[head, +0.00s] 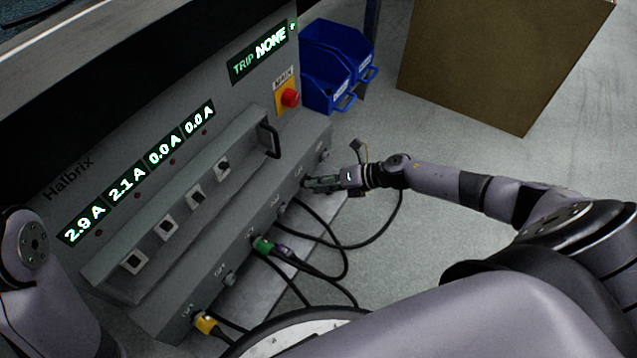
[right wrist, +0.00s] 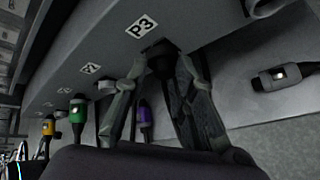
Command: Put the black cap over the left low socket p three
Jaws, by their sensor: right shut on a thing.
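My right gripper (head: 312,184) is at the lower front ledge of the grey power panel (head: 215,240), toward its far right end. In the right wrist view, its two fingers (right wrist: 160,72) close around the dark, round black cap (right wrist: 162,56), directly below the P3 label (right wrist: 140,27). The cap is right at the panel face. The fingers and shadow hide the socket p three behind it, so I cannot tell how far the cap sits over it. In the head view the gripper covers the cap. My left gripper is out of view; only part of my left arm shows.
A green plug (head: 263,245), a purple plug (head: 284,252) and a yellow plug (head: 206,324) have black cables trailing to the floor. A red main knob (head: 290,98), blue bins (head: 335,60) and a cardboard box (head: 500,60) stand farther back.

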